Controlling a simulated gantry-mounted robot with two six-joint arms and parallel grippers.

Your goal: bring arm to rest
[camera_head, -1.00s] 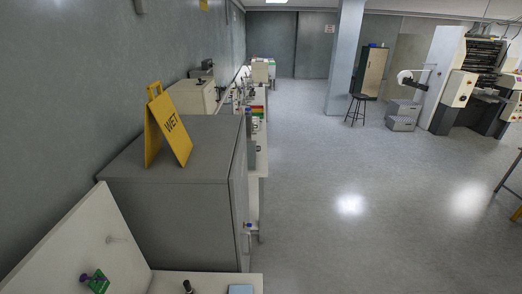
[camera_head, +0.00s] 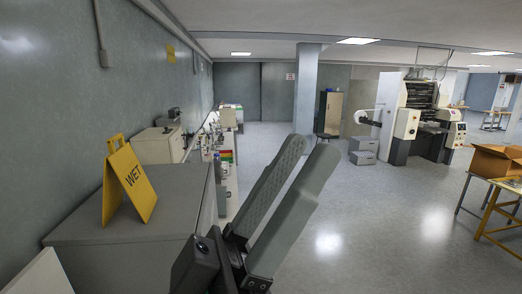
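My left gripper (camera_head: 296,170) is in the lower middle of the head view, raised in front of the camera. Its two long grey fingers point up and to the right. A gap shows between them and nothing is held there. My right gripper does not show. The grey cabinet (camera_head: 130,250) stands to the left of the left gripper, with a yellow WET sign (camera_head: 130,180) upright on top.
A long bench with small items (camera_head: 228,185) runs along the left wall behind the cabinet. A printing machine (camera_head: 412,120) stands at the back right. A cardboard box (camera_head: 495,160) sits on a table at the right edge. The floor between is clear.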

